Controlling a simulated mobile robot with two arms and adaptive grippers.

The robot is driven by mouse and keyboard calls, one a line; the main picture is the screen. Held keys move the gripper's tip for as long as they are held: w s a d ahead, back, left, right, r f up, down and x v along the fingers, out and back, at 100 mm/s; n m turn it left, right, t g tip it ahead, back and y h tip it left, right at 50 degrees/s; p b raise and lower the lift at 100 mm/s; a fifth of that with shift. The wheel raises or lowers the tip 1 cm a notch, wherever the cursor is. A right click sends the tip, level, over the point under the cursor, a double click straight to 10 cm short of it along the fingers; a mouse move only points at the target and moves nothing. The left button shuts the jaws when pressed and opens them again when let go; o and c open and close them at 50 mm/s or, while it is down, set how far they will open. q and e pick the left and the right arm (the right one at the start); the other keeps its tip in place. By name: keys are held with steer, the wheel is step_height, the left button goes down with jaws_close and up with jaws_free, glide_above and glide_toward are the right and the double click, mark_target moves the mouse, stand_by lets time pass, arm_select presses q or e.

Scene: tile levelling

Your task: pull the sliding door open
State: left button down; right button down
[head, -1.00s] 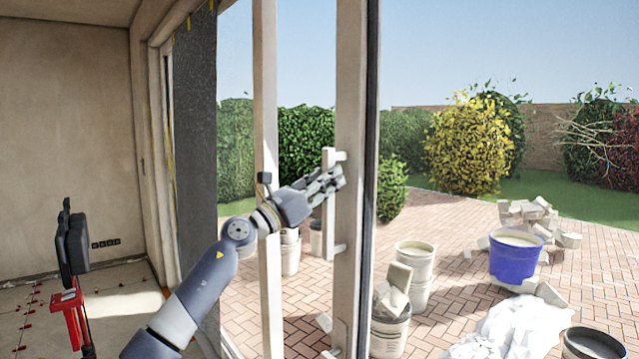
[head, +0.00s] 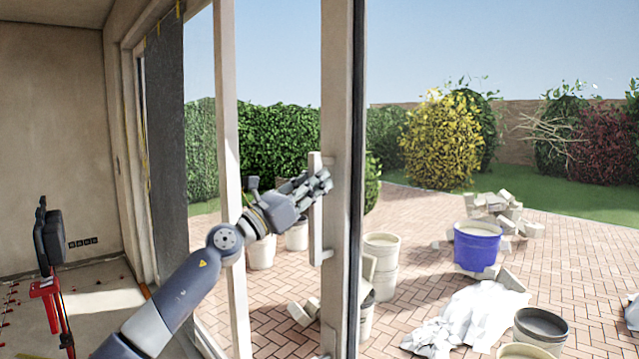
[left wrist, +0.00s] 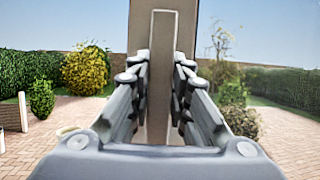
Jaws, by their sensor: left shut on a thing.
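The sliding door's pale upright edge (head: 341,100) stands right of centre in the head view, with a dark strip along its right side. A light bar handle (head: 315,225) is fixed to it by brackets. My left gripper (head: 318,183) is shut around the upper part of the handle. In the left wrist view the handle (left wrist: 161,65) stands upright between the two fingers of the left gripper (left wrist: 160,85), with the door edge (left wrist: 188,25) behind it. My right gripper is not in view.
A pale post (head: 228,130) stands left of the door. Outside lies a brick patio (head: 590,270) with a blue bucket (head: 477,247), pale buckets (head: 381,262), white sheeting (head: 480,312) and rubble (head: 497,208). A red and black tool (head: 50,270) stands indoors at left.

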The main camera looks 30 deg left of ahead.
arm_select(q)
steer(key=shift+a+r, duration=0.2)
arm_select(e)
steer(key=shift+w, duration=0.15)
arm_select(q)
steer(key=c, duration=1.5)
jaws_free()
steer(key=shift+d, duration=0.15)
steer(key=v, duration=1.2)
steer(key=shift+s+d+f, duration=0.15)
steer(key=shift+s+d, duration=0.05)
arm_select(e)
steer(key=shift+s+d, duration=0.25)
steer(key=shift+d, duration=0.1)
